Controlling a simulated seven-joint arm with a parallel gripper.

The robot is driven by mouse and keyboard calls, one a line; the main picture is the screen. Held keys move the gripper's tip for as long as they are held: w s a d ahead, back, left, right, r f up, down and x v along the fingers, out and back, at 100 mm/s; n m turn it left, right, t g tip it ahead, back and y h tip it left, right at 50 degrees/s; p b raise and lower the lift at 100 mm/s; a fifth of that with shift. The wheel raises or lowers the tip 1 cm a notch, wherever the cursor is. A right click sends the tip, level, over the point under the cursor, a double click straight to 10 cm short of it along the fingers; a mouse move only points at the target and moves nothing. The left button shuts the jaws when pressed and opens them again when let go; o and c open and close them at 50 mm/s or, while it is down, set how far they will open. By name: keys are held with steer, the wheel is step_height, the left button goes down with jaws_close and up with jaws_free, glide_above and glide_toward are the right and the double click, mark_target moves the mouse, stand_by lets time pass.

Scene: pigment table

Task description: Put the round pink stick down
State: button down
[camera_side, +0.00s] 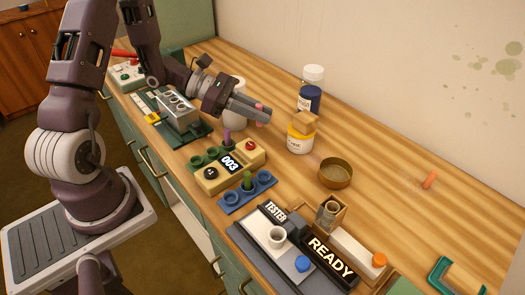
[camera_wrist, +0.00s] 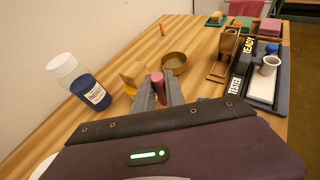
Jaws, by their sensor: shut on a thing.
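The round pink stick (camera_side: 260,106) is held between the fingertips of my gripper (camera_side: 262,115), above the table. In the wrist view the pink stick (camera_wrist: 158,82) stands between the two finger ends of my gripper (camera_wrist: 161,92). Its lower part is hidden by the fingers. A blue rack (camera_side: 262,195) holds a green stick (camera_side: 247,181). A green rack (camera_side: 199,161) lies behind it, and a purple stick (camera_side: 227,137) stands near that. An orange stick (camera_side: 430,179) lies on the table at the right.
A brass bowl (camera_side: 335,173), a yellow-labelled jar (camera_side: 300,141) with a tan block (camera_side: 304,122) on top, and a blue bottle (camera_side: 309,99) stand near the gripper. A tester (camera_side: 320,259) reading READY is in front. Bare wood surrounds the orange stick.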

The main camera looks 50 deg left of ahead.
step_height(320, 180, up, 11)
steer(key=shift+w+a+r, duration=0.1)
steer(key=shift+r, duration=0.05)
steer(key=w+a+n+t+y, duration=0.3)
steer(key=w+a+n+y, duration=0.25)
steer(key=a, duration=0.75)
steer(key=w+a+n+t+y, duration=0.2)
steer(key=w+a+n+y, duration=0.35)
steer(key=a, duration=0.85)
steer(key=f, duration=0.7)
steer(key=w+f+m+h, duration=0.1)
steer(key=f, duration=0.6)
steer(key=f+m+h, duration=0.1)
steer(key=f, duration=0.7)
steer(key=shift+w+d+f, duration=0.1)
steer(key=shift+w, duration=0.1)
steer(key=shift+f, duration=0.15)
steer(key=c, duration=1.4)
jaws_free()
